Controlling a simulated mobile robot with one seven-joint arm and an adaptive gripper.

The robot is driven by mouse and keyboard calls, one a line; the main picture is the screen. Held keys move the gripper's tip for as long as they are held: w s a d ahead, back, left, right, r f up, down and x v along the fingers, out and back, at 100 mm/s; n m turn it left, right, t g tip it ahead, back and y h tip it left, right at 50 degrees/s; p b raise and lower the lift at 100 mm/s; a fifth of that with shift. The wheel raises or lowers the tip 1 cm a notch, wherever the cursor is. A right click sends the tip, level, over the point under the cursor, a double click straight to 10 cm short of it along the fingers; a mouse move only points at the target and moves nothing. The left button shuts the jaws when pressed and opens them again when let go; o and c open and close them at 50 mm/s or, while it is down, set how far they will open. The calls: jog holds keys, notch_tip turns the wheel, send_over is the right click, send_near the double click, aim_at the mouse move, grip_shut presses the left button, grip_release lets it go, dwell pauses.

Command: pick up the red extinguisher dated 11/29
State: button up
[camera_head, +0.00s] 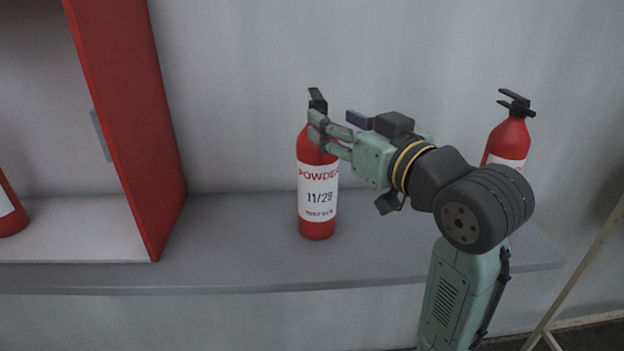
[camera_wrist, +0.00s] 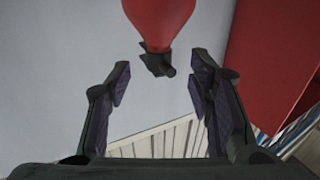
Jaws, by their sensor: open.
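A red extinguisher (camera_head: 318,205) with a white label reading "POWDER" and "11/29" stands upright on the grey shelf, left of the middle in the head view. My gripper (camera_head: 318,130) reaches in from the right at the height of its neck, and its fingertips overlap the neck, just below the black handle. In the wrist view my gripper (camera_wrist: 160,78) is open, with a finger on each side. The extinguisher's red top (camera_wrist: 158,20) and black valve show upside down between and beyond the fingertips. No contact is visible. Part of the neck is hidden by the fingers.
A second red extinguisher (camera_head: 508,140) stands at the right behind my arm, its date hidden. A third (camera_head: 10,210) is cut off at the left edge, inside a red-sided cabinet (camera_head: 125,110). The grey shelf (camera_head: 235,250) is clear around the 11/29 extinguisher.

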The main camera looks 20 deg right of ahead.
jog(key=w, duration=0.2)
jog(key=w+p, duration=0.1)
jog(key=w, duration=0.1)
jog(key=w+a+f, duration=0.1)
jog(key=w, duration=0.1)
jog(key=shift+w, duration=0.2)
jog(key=shift+c, duration=0.2)
grip_shut()
dwell(0.7)
jog(key=shift+r, duration=0.15)
